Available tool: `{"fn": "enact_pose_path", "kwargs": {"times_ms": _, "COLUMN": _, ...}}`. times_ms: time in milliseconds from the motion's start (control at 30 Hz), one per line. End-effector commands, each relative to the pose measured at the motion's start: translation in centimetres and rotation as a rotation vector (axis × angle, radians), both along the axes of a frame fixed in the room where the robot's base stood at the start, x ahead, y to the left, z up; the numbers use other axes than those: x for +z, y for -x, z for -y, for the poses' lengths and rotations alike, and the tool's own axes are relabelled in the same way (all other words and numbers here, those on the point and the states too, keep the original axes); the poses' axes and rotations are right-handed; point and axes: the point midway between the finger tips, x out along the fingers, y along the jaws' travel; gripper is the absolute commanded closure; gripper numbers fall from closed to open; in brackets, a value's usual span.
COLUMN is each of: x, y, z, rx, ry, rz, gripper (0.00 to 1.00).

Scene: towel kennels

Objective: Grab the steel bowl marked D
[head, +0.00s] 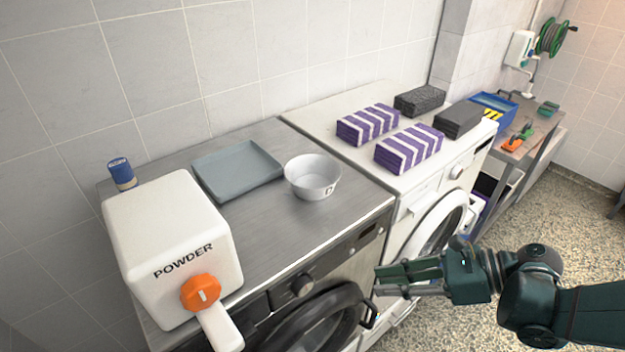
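The steel bowl (312,180) stands upright on the grey metal top of the left machine, near its right edge. A small dark letter on a light label shows low on its front and looks like a D. The bowl looks empty. My gripper (380,281) is at the lower right, in front of the machines, below and to the right of the bowl and well apart from it. Its fingers point left and are seen from the side, so I cannot tell how far apart they are. I see nothing held in them.
A grey tray (237,170) lies left of the bowl. A white POWDER box (165,235) with an orange knob (201,293) and a blue tin (121,174) stand further left. Striped towels (409,149) and dark towels (458,120) lie on the white machine. Bare metal surrounds the bowl's front.

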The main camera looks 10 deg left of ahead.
Motion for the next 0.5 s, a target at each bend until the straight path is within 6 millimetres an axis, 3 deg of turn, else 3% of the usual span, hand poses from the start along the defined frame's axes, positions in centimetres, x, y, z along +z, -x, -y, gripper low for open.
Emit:
{"fn": "enact_pose_path", "kwargs": {"times_ms": 67, "x": 0.00, "y": 0.00, "z": 0.00, "rx": 0.000, "ry": 0.000, "rz": 0.000, "gripper": 0.70}}
{"fn": "enact_pose_path", "kwargs": {"times_ms": 500, "x": 0.00, "y": 0.00, "z": 0.00, "rx": 0.000, "ry": 0.000, "rz": 0.000, "gripper": 0.12}}
